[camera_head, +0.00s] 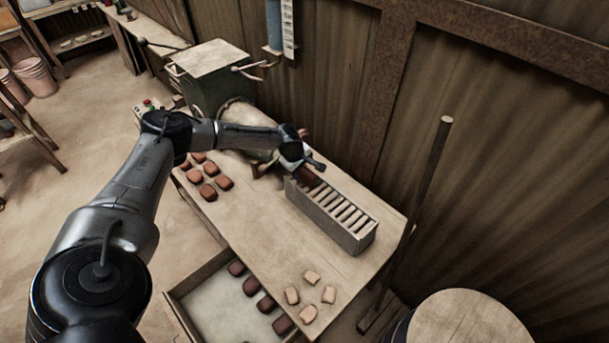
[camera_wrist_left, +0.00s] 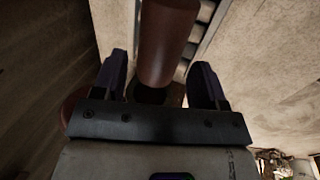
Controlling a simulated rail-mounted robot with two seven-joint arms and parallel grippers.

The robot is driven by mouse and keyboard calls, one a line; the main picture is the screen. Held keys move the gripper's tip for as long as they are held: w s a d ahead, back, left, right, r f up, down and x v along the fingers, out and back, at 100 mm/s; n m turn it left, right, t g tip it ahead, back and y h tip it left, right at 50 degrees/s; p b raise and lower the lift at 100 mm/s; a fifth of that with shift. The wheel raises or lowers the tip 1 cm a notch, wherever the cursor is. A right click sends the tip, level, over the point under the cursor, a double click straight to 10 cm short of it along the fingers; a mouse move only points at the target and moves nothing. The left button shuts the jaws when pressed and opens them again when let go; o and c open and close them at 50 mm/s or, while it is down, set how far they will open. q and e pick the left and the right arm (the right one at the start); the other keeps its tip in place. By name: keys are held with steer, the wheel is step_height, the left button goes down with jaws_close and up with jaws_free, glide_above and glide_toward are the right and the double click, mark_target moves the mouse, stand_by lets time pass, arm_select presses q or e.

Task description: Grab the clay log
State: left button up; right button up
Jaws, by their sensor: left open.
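The clay log (camera_wrist_left: 168,38) is a smooth reddish-brown cylinder in the left wrist view, reaching in from the top edge. My left gripper (camera_wrist_left: 160,64) is open, with one finger on each side of the log's near end. Gaps show between the log and both fingers. In the head view my left gripper (camera_head: 308,160) is above the machine's outlet end, beside the slotted box. Only a small reddish-brown patch shows behind it there, and I cannot tell if it is the log. My right gripper is not in view.
A long slotted box (camera_head: 362,241) stands on the wooden table (camera_head: 262,232). Several reddish tiles (camera_head: 209,192) lie left of it and several pale ones (camera_head: 308,313) at the near end. A green machine (camera_head: 213,85) stands behind. A tray (camera_head: 207,309) sits below the table edge.

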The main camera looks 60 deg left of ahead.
mark_target(303, 171)
arm_select(q)
steer(key=shift+b+x, duration=0.4)
steer(key=shift+x, duration=1.55)
steer(key=shift+d, duration=0.1)
steer(key=shift+c, duration=0.4)
steer(key=c, duration=0.9)
